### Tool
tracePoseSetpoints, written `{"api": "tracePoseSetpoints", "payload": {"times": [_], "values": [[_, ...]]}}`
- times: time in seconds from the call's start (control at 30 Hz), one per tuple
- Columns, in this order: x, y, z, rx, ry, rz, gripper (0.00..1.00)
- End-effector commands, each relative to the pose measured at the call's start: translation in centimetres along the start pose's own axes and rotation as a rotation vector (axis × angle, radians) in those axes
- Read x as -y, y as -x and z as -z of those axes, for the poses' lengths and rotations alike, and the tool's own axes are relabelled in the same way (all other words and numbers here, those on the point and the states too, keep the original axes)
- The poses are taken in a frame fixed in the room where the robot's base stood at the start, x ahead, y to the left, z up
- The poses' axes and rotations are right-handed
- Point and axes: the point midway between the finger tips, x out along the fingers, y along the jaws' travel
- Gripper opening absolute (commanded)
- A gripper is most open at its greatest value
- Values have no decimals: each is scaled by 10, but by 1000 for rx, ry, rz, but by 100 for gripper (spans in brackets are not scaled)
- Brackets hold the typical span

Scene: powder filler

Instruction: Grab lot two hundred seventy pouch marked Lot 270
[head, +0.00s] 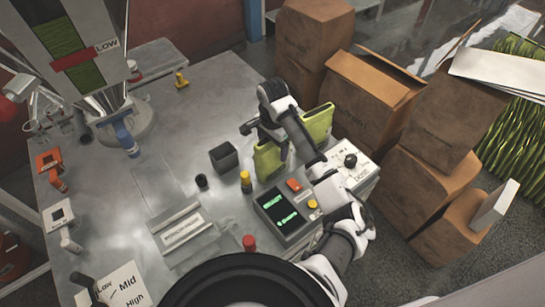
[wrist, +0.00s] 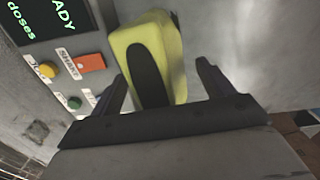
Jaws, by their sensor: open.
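Two yellow-green pouches stand on the metal table in the head view. One pouch (head: 268,161) is behind the control box, and the other pouch (head: 319,122) is farther right, partly hidden by my arm. No lot number is readable on either. My gripper (head: 262,133) is above and just behind the left pouch. In the wrist view, my gripper (wrist: 162,72) is open, with one finger on each side of a yellow-green pouch (wrist: 172,50) with a dark oval. That pouch lies beyond or partly between the fingers; contact cannot be told.
A control box (head: 288,211) with a lit display and buttons stands close by; it also shows in the wrist view (wrist: 60,52). A dark open cup (head: 224,157) and a yellow-topped bottle (head: 246,182) stand left. Cardboard boxes (head: 375,90) crowd the right side.

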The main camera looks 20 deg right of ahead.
Motion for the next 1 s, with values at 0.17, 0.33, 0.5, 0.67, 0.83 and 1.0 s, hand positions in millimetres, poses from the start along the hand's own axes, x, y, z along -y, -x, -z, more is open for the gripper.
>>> {"api": "tracePoseSetpoints", "payload": {"times": [0.17,0.33,0.5,0.67,0.83,1.0], "values": [[0,-2,-1,2,-1,0,80],[0,-4,0,1,-1,-1,80],[0,-4,0,0,0,-1,80],[0,-4,0,0,0,-1,64],[0,-4,0,0,0,-1,42],[0,-4,0,0,0,-1,21]]}}
